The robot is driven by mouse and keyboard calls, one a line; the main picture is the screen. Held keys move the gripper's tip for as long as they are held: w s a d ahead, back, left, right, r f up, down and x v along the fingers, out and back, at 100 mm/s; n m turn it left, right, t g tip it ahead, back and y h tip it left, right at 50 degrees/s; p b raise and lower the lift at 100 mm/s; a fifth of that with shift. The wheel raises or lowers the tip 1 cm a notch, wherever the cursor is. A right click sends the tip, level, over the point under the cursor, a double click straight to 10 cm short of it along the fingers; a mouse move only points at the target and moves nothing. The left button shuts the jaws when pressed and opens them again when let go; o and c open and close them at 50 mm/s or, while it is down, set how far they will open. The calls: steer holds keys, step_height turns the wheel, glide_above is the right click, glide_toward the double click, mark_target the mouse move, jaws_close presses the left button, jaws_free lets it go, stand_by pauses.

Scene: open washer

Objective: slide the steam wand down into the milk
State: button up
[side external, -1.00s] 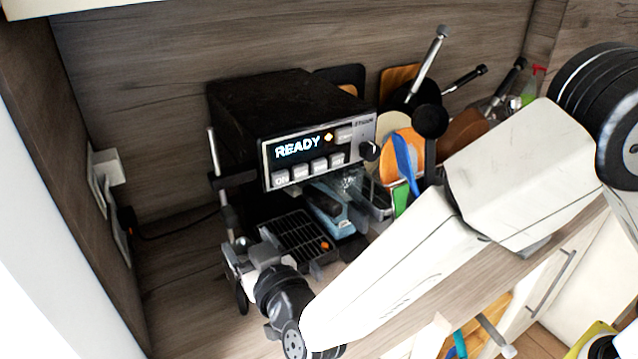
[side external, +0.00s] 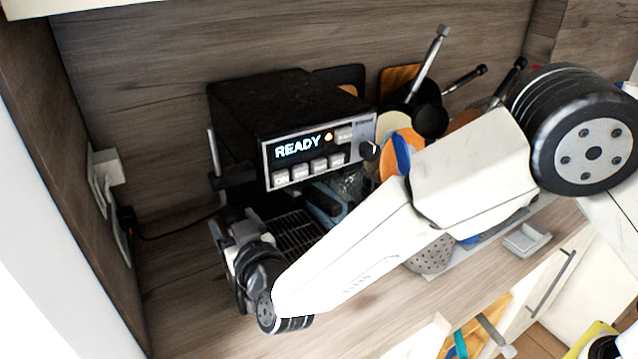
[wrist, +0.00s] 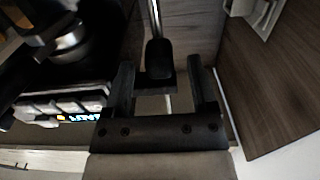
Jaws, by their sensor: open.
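The black coffee machine (side external: 290,110) shows READY on its front panel. On its left side is the steam wand, a thin metal rod (side external: 213,152) with a black grip. In the wrist view the wand's black grip (wrist: 159,58) lies between the fingers of my gripper (wrist: 160,80), with space visible on both sides. My gripper (side external: 226,228) is open beside the machine's left front in the side view and hides the lower part of the wand there. I cannot make out the milk or its container in either view.
The drip tray grate (side external: 295,232) is right of my gripper. A perforated holder (side external: 432,255) and utensils stand to the right, partly behind my arm. A wall socket (side external: 106,167) with a cable is on the left wall. The counter left of the machine is mostly clear.

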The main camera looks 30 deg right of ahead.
steer(key=shift+w, duration=1)
jaws_close()
stand_by(0.9)
